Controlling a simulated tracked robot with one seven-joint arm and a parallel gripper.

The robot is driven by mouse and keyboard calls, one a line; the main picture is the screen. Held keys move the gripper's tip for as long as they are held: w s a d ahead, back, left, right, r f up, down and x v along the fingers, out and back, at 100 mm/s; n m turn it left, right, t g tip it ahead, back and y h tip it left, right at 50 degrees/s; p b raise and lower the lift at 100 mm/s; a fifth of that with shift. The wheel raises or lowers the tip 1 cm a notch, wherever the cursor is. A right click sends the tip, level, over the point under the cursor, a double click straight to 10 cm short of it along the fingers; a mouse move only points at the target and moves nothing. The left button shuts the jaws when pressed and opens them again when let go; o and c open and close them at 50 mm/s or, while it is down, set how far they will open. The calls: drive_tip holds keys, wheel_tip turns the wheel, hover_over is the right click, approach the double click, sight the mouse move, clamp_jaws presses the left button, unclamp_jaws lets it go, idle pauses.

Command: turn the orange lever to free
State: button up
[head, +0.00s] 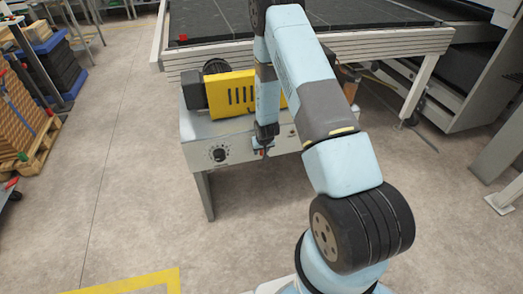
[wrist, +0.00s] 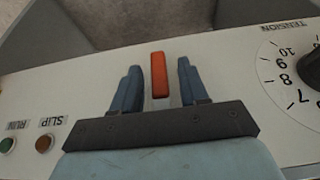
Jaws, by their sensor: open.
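The orange lever (wrist: 159,76) stands out from a pale control panel (wrist: 225,65) in the wrist view, a plain bar running up and down in the picture. My gripper (wrist: 160,68) is open, with one blue-grey finger on each side of the lever. A gap shows between the lever and each finger; how deep the fingers reach along it is hard to tell. In the head view my gripper (head: 265,143) is at the front panel of the roller coater (head: 195,128), where the arm and fingers mostly hide the lever. Any free marking is not visible.
A black tension dial (wrist: 311,75) sits right of the lever in the wrist view. A red slip button or lamp (wrist: 44,144) and a green run one (wrist: 7,145) are at left. A yellow vented cover (head: 230,94) stands above the panel.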

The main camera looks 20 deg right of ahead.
clamp_jaws()
